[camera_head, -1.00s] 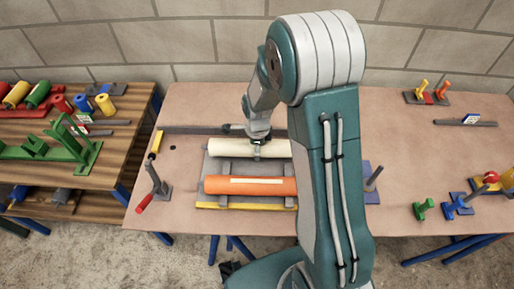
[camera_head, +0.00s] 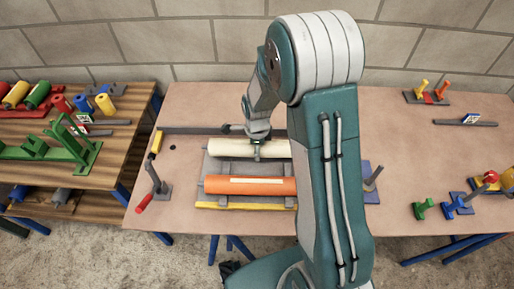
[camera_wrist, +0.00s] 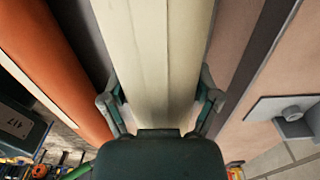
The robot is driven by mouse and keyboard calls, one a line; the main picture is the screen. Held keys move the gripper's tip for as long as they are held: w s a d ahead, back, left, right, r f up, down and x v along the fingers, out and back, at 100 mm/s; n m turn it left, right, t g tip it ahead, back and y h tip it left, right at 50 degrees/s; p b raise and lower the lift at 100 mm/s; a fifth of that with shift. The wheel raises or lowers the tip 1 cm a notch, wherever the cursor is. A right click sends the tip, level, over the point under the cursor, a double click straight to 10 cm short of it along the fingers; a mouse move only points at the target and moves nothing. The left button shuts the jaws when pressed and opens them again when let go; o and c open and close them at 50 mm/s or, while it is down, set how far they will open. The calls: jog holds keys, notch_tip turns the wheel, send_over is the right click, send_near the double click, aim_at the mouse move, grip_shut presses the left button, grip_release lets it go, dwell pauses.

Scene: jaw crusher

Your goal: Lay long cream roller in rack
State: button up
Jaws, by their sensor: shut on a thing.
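The long cream roller (camera_head: 229,148) lies level at the back of the grey rack (camera_head: 239,168), behind and parallel to the orange roller (camera_head: 250,186). My gripper (camera_head: 257,152) is over the cream roller's middle from above. In the wrist view the two fingers of my gripper (camera_wrist: 160,105) close on both sides of the cream roller (camera_wrist: 155,50), and the orange roller (camera_wrist: 50,60) runs along the left. Whether the cream roller's ends touch the rack's supports cannot be told, and its right end is partly hidden by my arm.
A dark bar (camera_head: 190,130) lies behind the rack. A yellow strip (camera_head: 235,206) runs along the rack's front. A post with a red handle (camera_head: 157,186) stands left, and a blue plate with a peg (camera_head: 372,183) stands right. The table's right middle is clear.

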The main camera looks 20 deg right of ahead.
jog(key=shift+f, duration=1.3)
jog(key=o, duration=1.1)
jog(key=shift+o, duration=0.2)
jog(key=shift+f, duration=0.1)
notch_tip(320, 180, up, 11)
jog(key=shift+w+r, duration=0.1)
jog(key=shift+r, duration=0.35)
